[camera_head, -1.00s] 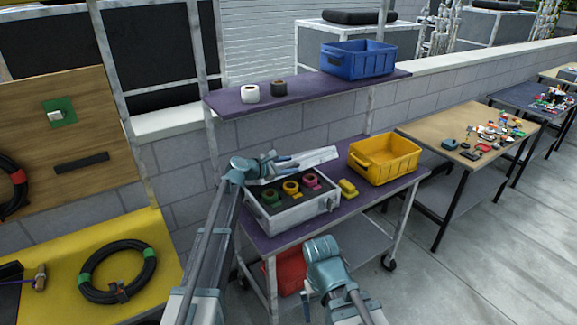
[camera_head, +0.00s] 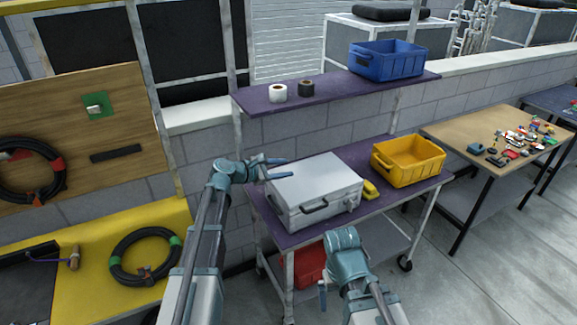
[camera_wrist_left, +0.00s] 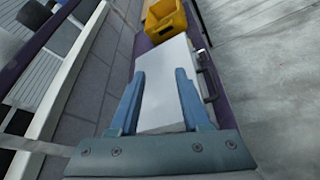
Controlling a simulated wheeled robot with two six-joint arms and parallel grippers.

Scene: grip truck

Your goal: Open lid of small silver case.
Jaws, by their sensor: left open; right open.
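The small silver case (camera_head: 314,190) stands on the purple top of the cart with its lid down. Its dark handle (camera_head: 314,204) and latches are on the front side. My left gripper (camera_head: 287,167) is open and empty, at the left back corner of the lid. In the left wrist view the silver case (camera_wrist_left: 165,100) lies between and beyond the two spread fingers (camera_wrist_left: 160,74). I cannot tell whether they touch the lid. My right gripper (camera_head: 338,268) is open, low in front of the cart, away from the case; its fingers are mostly hidden.
A yellow bin (camera_head: 408,160) and a small yellow item (camera_head: 370,189) are right of the case. The upper shelf (camera_head: 335,93) above it holds a blue bin (camera_head: 387,60) and two tape rolls. A red bin (camera_head: 310,262) sits below. A parts table (camera_head: 465,140) is at right.

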